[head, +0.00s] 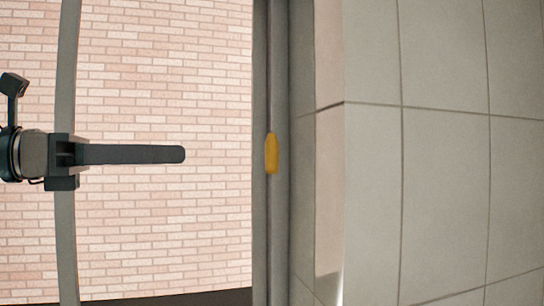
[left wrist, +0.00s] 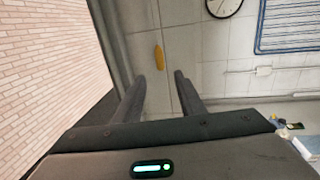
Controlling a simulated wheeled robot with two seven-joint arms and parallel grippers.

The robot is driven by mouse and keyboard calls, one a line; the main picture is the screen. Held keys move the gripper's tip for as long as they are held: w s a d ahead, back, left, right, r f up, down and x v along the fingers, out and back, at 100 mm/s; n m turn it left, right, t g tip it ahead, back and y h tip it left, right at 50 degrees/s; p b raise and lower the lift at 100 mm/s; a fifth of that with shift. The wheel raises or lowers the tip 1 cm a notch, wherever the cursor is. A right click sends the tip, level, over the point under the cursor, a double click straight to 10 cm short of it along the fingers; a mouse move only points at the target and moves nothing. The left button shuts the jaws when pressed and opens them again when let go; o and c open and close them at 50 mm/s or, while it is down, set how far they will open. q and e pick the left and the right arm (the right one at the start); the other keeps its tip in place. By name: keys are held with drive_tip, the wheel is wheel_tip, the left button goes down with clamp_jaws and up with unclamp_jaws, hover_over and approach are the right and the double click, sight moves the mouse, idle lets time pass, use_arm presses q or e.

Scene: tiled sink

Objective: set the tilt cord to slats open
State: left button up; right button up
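The tilt cord (head: 269,70) hangs straight down along the grey window frame, and an orange-yellow pull (head: 271,153) is on it. The pull also shows in the left wrist view (left wrist: 159,57), framed between and beyond my fingertips. My left gripper (head: 182,154) comes in from the left at about the pull's height, with a gap between its tip and the pull. In the left wrist view my left gripper (left wrist: 158,76) has its two fingers apart and nothing between them. My right gripper is not in view. No slats can be made out.
A pink brick wall (head: 165,70) shows beyond the window, with a grey upright bar (head: 66,220) at left. Large grey tiles (head: 445,150) cover the wall at right. The left wrist view also shows a round clock (left wrist: 224,3) and a blue-edged rack or board (left wrist: 288,25).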

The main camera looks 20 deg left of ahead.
sight(272, 155)
use_arm(q)
drive_tip(key=shift+p+x, duration=3.85)
drive_tip(key=shift+x, duration=4.9)
drive_tip(key=shift+a, duration=0.1)
clamp_jaws()
